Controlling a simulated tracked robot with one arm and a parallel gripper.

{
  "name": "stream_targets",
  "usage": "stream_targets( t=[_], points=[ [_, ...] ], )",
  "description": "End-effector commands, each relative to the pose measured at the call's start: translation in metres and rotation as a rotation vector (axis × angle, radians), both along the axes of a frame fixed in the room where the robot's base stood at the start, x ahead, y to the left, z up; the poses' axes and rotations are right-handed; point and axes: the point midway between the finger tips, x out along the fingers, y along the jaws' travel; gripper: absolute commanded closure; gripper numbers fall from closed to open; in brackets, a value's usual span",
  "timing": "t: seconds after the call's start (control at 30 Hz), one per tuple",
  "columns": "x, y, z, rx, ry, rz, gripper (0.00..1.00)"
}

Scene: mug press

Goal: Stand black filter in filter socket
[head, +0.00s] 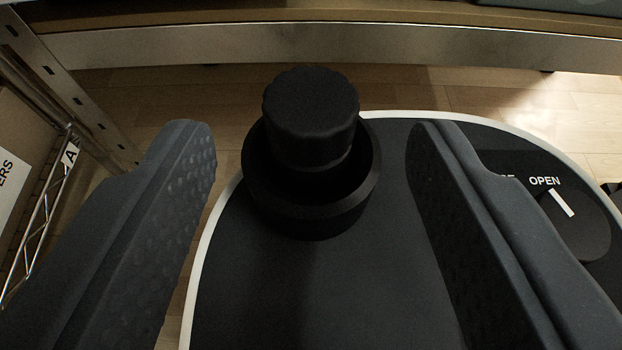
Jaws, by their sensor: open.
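The black filter (311,112) is a short ribbed black cap on a narrower neck. It stands roughly upright inside the round black filter socket (310,222), whose rim surrounds its lower part. How deep the filter's lower end sits is hidden in the dark of the socket. My gripper (310,140) is open, with one textured finger to the left of the filter and one to the right. Both fingers are clear of the filter and the socket.
The socket is on a dark panel (290,300) with a white edge. A knob marked OPEN (575,225) is at the right, beyond the right finger. A metal shelf rail (330,45) crosses the back. A wire rack (45,220) stands at the left.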

Motion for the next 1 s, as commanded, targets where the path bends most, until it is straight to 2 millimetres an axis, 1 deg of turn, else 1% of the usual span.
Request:
stream_targets(
  t=[0.03, 0.2, 0.4, 0.5, 0.83, 0.93, 1.0],
  points=[
    [-0.009, 0.000, 0.007, 0.001, 0.001, 0.002, 0.49],
    [-0.036, -0.002, 0.017, -0.001, 0.001, 0.001, 0.49],
    [-0.059, -0.003, 0.026, 0.000, -0.002, 0.000, 0.49],
    [-0.064, -0.004, 0.028, 0.000, -0.001, -0.001, 0.49],
    [-0.065, -0.004, 0.030, 0.004, -0.003, -0.002, 0.49],
    [-0.057, 0.000, 0.042, 0.029, -0.001, -0.002, 0.49],
    [-0.045, 0.004, 0.058, 0.066, 0.008, 0.000, 0.49]
  ],
)
